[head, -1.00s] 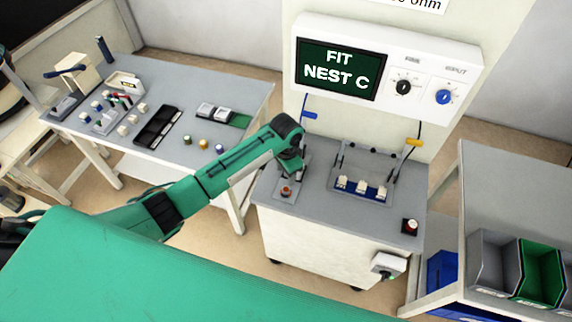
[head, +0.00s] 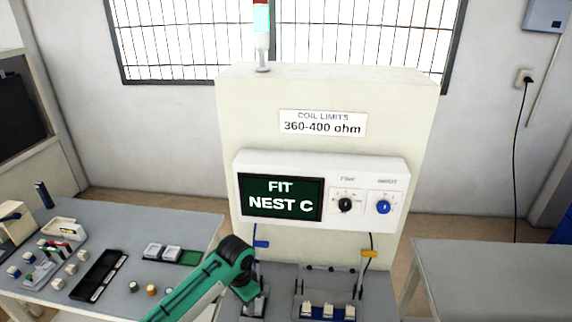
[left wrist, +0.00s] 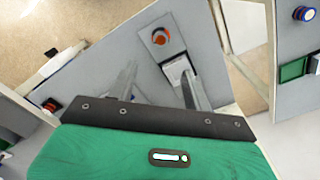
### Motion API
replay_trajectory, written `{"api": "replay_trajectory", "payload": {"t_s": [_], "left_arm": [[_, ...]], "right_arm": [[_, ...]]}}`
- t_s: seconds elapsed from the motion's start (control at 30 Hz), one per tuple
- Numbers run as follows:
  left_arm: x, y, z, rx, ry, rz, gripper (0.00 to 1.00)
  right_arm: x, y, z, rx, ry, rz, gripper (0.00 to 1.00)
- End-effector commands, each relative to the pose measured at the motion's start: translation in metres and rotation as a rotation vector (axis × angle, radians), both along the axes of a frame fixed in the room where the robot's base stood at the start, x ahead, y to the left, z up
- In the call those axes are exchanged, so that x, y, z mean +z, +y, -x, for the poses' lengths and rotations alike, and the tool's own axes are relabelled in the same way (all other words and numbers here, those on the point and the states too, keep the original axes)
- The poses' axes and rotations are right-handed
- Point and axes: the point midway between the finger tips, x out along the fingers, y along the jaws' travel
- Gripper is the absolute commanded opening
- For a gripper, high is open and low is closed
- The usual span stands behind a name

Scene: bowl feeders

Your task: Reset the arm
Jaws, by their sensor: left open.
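My left arm, green with dark joints, comes in from the bottom of the head view and bends down at the left side of the test bench. Its gripper (head: 250,293) is over the bench's left part, and its fingers are hard to make out there. In the left wrist view my left gripper (left wrist: 158,75) is open, with two blurred grey fingers apart and nothing held between them. A red-orange button (left wrist: 160,37) on a grey plate lies beyond the fingers, and a light block beside it is partly covered by the right finger. My right gripper is in no view.
The test bench has a panel whose screen (head: 280,197) reads "FIT NEST C". White parts sit in a nest row (head: 327,310) right of my gripper. A left table holds a black tray (head: 98,276) and small parts. A grey table (head: 480,275) stands at right.

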Motion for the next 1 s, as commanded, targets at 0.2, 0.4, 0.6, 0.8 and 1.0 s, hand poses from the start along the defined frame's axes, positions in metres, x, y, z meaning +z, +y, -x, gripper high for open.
{"api": "replay_trajectory", "payload": {"t_s": [0.2, 0.4, 0.6, 0.8, 1.0], "left_arm": [[-0.019, -0.018, 0.043, 0.015, -0.023, 0.060, 0.50], [-0.031, -0.030, 0.101, 0.081, -0.077, 0.136, 0.50], [-0.030, -0.023, 0.157, 0.186, -0.132, 0.184, 0.50], [-0.020, -0.001, 0.212, 0.315, -0.189, 0.192, 0.50], [-0.006, 0.025, 0.252, 0.421, -0.235, 0.169, 0.50]], "right_arm": [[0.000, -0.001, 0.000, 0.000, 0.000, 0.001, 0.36], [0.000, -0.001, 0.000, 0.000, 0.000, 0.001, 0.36], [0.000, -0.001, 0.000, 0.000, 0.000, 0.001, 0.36], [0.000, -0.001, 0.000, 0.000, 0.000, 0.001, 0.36], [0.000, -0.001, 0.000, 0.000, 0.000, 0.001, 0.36]]}}
